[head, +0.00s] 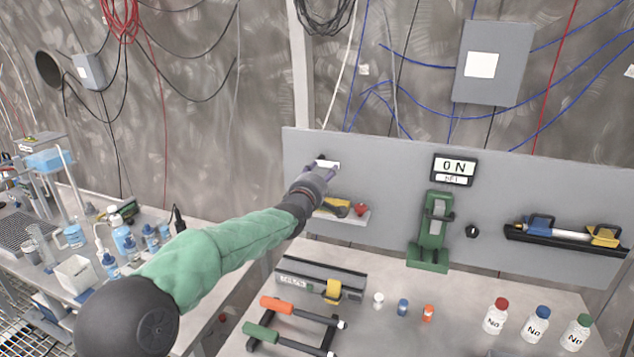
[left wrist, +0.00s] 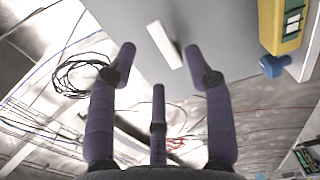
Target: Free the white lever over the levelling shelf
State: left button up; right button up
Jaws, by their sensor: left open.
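The white lever (head: 330,164) is a short white bar on the grey wall panel, above a small shelf (head: 345,218) holding a yellow tool. My left gripper (head: 318,176) is at the panel, close to the lever, and partly covers it in the head view. In the left wrist view the lever (left wrist: 164,45) lies in front of the gap between the spread fingers of my left gripper (left wrist: 161,65). The fingers are open and nothing is held. Whether any finger touches the lever cannot be told. My right gripper is not in view.
The yellow tool (left wrist: 285,25) and a blue knob (left wrist: 273,66) are close beside the fingers in the left wrist view. A green device (head: 432,235) and an ON display (head: 453,169) are on the panel to the right. Bottles and handled tools are on the bench (head: 385,335) below.

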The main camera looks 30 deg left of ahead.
pick_arm(q)
jog(key=v, duration=0.4)
jog(key=shift+s+d, duration=0.1)
jog(key=shift+s, duration=0.2)
dwell(0.4)
